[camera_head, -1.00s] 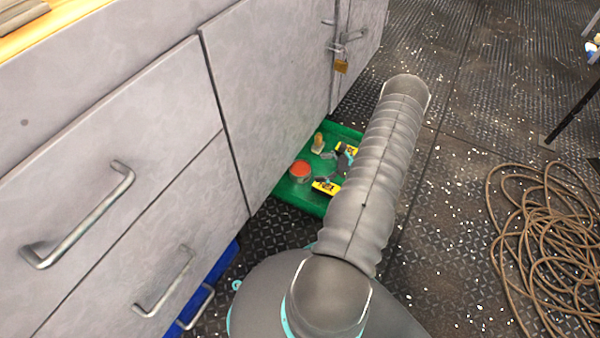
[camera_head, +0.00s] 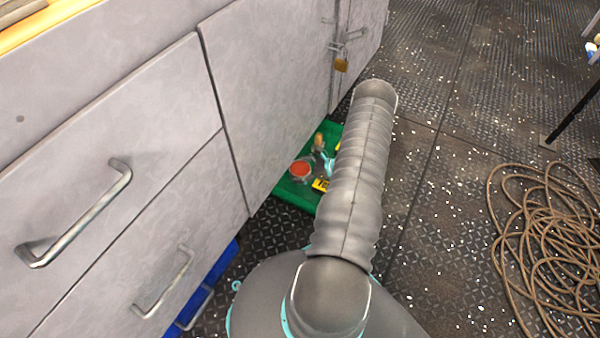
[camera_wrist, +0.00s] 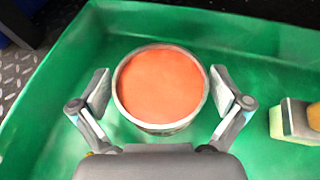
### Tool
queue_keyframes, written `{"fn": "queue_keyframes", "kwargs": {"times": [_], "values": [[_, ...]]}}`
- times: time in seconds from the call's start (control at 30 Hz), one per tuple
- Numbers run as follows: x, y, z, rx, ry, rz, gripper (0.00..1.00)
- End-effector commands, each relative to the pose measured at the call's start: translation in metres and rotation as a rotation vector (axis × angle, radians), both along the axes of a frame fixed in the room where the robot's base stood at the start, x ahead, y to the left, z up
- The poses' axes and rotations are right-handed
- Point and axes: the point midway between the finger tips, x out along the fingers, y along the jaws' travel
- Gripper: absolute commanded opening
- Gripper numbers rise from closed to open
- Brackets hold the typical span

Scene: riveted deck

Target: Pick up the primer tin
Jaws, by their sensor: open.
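The primer tin (camera_head: 301,170) is a short round metal tin with an orange-red top. It stands in a green tray (camera_head: 292,197) on the floor beside the grey cabinet. In the wrist view the tin (camera_wrist: 161,86) sits between the two fingers of my gripper (camera_wrist: 160,98), with a visible gap on each side. My gripper is open and holds nothing. In the head view, the gripper (camera_head: 322,166) is partly hidden behind my arm, with a bit of it showing close to the tin's right side.
The tray also holds a yellow-and-black item (camera_head: 321,185) and a wooden-topped pale object (camera_head: 319,142); its pale end shows in the wrist view (camera_wrist: 296,120). The cabinet front (camera_head: 265,90) rises along the left. Coiled rope (camera_head: 545,235) lies on the deck at right.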

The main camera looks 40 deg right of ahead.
Motion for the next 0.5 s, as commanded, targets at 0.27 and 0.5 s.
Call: {"fn": "queue_keyframes", "kwargs": {"times": [0.27,0.5], "values": [[-0.0002,-0.0002,0.0004,0.000,0.000,0.000,0.50],[-0.0002,-0.0001,0.0008,0.000,-0.001,0.001,0.35]]}}
